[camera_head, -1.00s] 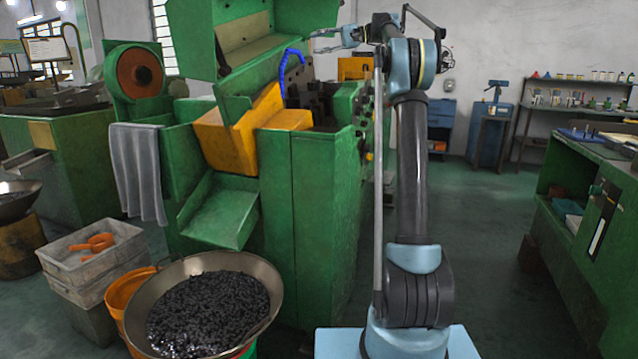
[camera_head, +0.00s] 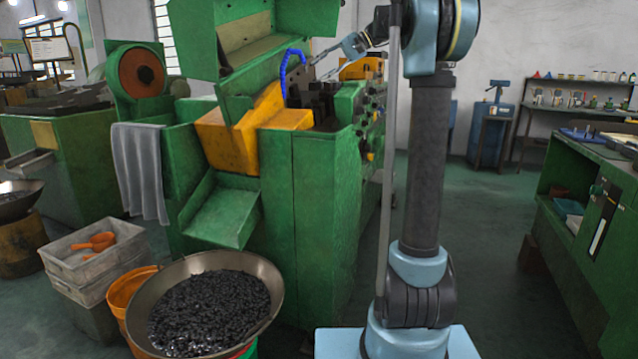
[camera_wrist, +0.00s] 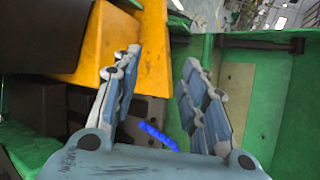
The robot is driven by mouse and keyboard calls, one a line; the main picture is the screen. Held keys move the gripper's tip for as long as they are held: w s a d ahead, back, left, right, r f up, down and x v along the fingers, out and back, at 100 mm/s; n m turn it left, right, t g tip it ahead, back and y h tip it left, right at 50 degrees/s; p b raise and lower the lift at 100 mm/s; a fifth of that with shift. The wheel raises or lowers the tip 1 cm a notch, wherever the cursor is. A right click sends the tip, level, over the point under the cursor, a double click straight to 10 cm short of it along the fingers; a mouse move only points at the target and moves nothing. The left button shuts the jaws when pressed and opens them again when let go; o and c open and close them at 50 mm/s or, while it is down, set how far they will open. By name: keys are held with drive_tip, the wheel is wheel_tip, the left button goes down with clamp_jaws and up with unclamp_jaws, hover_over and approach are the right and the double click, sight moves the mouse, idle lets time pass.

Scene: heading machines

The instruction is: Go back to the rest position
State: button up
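My gripper (camera_head: 326,60) is a pale blue-grey pair of jointed fingers in front of the white wall, left of my arm's top. In the wrist view, my gripper (camera_wrist: 160,64) shows its two fingers spread well apart with nothing between them, so it is open and empty. In the head view it appears just right of and above the bent blue hose (camera_head: 284,70) on the green heading machine (camera_head: 325,190). The blue hose (camera_wrist: 158,137) also shows past the fingers in the wrist view. I cannot tell the exact distance to the machine.
The machine's yellow chute (camera_head: 230,142) and raised green cover (camera_head: 225,35) lie left of my gripper. A wide pan (camera_head: 272,318) of dark small parts stands at the front left. A green bench (camera_head: 570,240) stands at the right. Open floor (camera_head: 490,230) lies between.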

drive_tip(key=s+d+f+h, duration=0.4)
drive_tip(key=s+d+f, duration=0.2)
drive_tip(key=s+f, duration=0.8)
drive_tip(key=s+d+f+t+h, duration=0.1)
drive_tip(key=s+d+f+h, duration=0.2)
drive_tip(key=s+f, duration=1.2)
drive_tip(key=s+d+f+n+h, duration=0.1)
drive_tip(key=s+d+f+h, duration=0.3)
drive_tip(key=s+d+f, duration=0.4)
drive_tip(key=s+f, duration=0.6)
drive_tip(key=f, duration=0.5)
drive_tip(key=shift+s+d+t+h, duration=0.25)
drive_tip(key=shift+d+t+h, duration=0.05)
drive_tip(key=shift+t, duration=0.1)
drive_tip(key=shift+w+f, duration=0.25)
drive_tip(key=shift+w, duration=0.2)
